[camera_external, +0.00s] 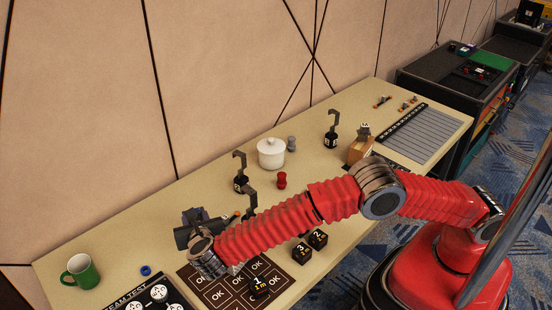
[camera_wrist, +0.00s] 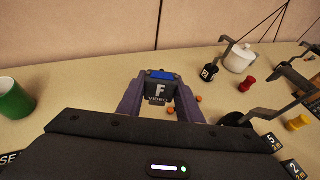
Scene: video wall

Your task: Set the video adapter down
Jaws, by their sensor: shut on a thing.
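The video adapter (camera_wrist: 158,92) is a small dark block with a white letter F, the word VIDEO and a blue connector end. In the wrist view it sits between the two fingers of my gripper (camera_wrist: 159,104), which is shut on it. In the external view my gripper (camera_external: 191,228) is over the left part of the table, beyond the dark mat with OK cells (camera_external: 186,271). My wrist and gripper hide most of the adapter there. I cannot tell how high it is above the table (camera_external: 115,245).
A green mug (camera_external: 80,272) and a blue ring (camera_external: 146,270) stand to the left. Black hooked weights (camera_external: 240,184), a white lidded pot (camera_external: 271,153) and a red piece (camera_external: 282,181) are to the right. Small orange pieces (camera_wrist: 198,98) lie near the adapter. Bare table lies behind the gripper.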

